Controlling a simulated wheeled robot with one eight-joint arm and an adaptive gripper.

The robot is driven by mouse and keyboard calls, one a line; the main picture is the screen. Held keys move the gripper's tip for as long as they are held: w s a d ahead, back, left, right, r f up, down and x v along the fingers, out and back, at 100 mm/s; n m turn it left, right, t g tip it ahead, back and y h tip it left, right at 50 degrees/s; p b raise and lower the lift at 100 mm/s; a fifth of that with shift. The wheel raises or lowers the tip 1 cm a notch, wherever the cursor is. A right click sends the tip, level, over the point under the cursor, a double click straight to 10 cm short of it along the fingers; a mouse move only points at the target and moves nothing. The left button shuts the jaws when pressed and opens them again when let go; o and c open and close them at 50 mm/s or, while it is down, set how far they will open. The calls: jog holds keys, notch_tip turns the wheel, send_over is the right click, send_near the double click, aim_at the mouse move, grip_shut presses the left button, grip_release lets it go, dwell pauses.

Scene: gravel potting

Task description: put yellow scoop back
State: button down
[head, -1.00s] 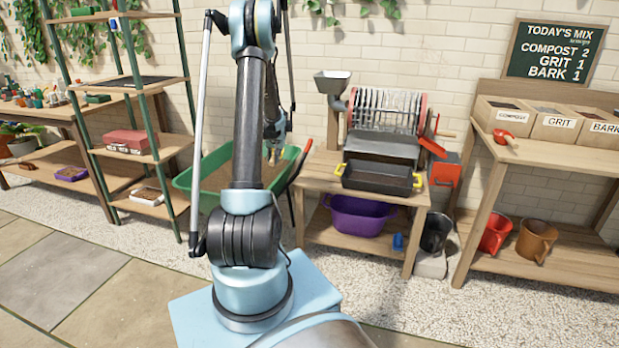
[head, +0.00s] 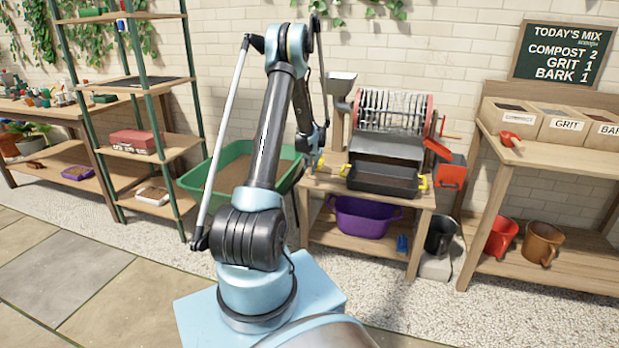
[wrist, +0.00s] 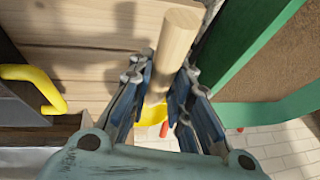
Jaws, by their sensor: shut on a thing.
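The yellow scoop shows in the wrist view as a pale wooden handle (wrist: 177,42) with a bit of yellow (wrist: 155,113) beneath it. My gripper (wrist: 162,85) is shut on the handle, one finger on each side, and hides most of the yellow part. In the head view my gripper (head: 318,160) hangs at the left end of the sieve bench, next to the green trough. The scoop is too small there to make out its shape or what it holds.
The green trough (head: 213,162) of brown material is left of the bench (head: 322,184). A black tray (head: 383,181) with yellow handles sits below the drum sieve (head: 395,112). A purple tub (head: 362,218) is on the lower shelf. The labelled bins (head: 567,127) stand at right.

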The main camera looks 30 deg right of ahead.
jog(key=shift+f, duration=1.85)
jog(key=c, duration=1.5)
grip_release()
jog(key=shift+o, duration=0.2)
jog(key=shift+r, duration=0.1)
